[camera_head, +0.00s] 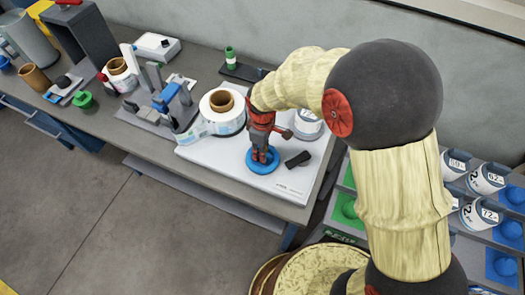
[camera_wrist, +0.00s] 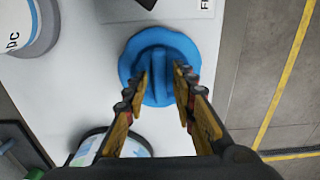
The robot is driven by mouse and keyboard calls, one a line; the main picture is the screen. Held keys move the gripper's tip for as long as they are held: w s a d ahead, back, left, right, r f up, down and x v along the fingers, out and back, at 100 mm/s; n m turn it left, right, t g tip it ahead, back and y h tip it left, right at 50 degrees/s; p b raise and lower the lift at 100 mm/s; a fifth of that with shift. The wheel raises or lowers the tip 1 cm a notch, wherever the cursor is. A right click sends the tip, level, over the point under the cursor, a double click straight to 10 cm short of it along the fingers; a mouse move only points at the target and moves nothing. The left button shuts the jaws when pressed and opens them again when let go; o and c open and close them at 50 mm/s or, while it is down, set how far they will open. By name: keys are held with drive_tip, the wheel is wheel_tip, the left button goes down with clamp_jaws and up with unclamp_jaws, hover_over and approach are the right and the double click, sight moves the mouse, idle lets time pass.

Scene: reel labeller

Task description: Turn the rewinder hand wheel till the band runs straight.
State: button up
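The blue hand wheel (camera_head: 262,168) lies flat on the front right of a white machine plate (camera_head: 225,168). In the wrist view the blue wheel (camera_wrist: 130,62) shows a raised grip bar across its middle. My gripper (camera_head: 261,156) points down over the wheel. Its two fingers (camera_wrist: 161,72) stand apart on either side of the bar; contact with the bar cannot be told. A white reel (camera_head: 238,124) with a brown core sits behind and left of the wheel. A printed white band (camera_head: 192,133) shows at its left; whether it runs straight is too small to tell.
A black block (camera_head: 298,159) lies right of the wheel, and a labelled white reel (camera_head: 308,122) stands behind it. A grey-and-blue device (camera_head: 170,103) is at the left. Bins with labelled reels (camera_head: 487,180) stand at the right. My arm covers the middle right.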

clamp_jaws()
idle(0.5)
drive_tip(key=m+p, duration=0.1)
drive_tip(key=m, duration=0.4)
drive_tip(key=shift+r+m+p, duration=0.1)
drive_tip(key=shift+m+p, duration=0.2)
drive_tip(key=shift+p, duration=0.1)
drive_tip(key=m+p, duration=0.1)
drive_tip(key=m, duration=0.4)
drive_tip(key=shift+m, duration=0.3)
drive_tip(key=shift+o, duration=1.2)
unclamp_jaws()
